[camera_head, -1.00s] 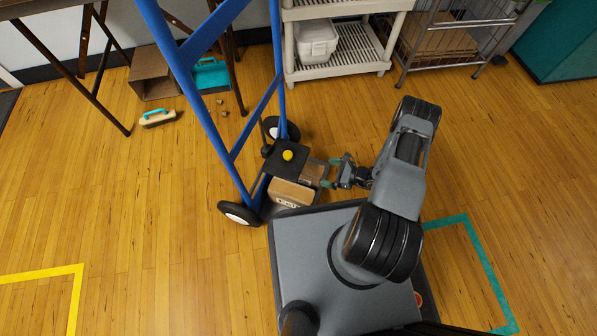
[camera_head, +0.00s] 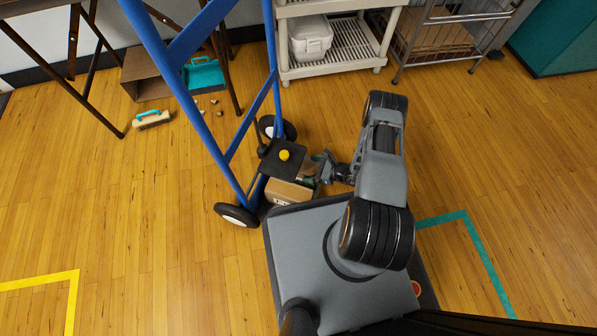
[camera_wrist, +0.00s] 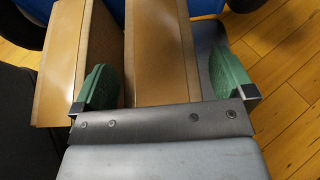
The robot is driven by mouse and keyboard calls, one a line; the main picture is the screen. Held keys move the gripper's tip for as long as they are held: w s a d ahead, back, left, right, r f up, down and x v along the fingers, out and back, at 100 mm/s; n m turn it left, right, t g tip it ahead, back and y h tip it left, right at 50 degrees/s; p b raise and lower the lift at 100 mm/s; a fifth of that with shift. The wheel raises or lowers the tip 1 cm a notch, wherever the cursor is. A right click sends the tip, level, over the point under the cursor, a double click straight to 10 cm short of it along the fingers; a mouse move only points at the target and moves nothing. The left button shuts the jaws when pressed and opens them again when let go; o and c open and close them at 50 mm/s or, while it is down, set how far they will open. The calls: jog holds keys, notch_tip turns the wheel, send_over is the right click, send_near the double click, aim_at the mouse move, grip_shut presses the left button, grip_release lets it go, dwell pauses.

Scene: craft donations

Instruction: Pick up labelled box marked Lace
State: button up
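A cardboard box (camera_head: 289,191) with dark lettering, too small to read surely here, sits low beside the blue hand truck, just past my base. A second brown box surface shows right behind it, mostly covered by my gripper. My gripper (camera_head: 313,169) reaches in from the right at the boxes. In the wrist view, my gripper (camera_wrist: 163,82) has its green pads apart, with a brown box (camera_wrist: 160,45) between them and a gap at the right pad. Another brown box (camera_wrist: 60,65) lies left of the left pad. No label shows there, so I cannot tell which is Lace.
The blue hand truck (camera_head: 222,160) stands left of the boxes. A shelf with a white bin (camera_head: 311,38) and a wire cart stand behind. Floor to the right is open.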

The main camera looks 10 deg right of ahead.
jog(key=shift+r, duration=0.1)
jog(key=c, duration=1.6)
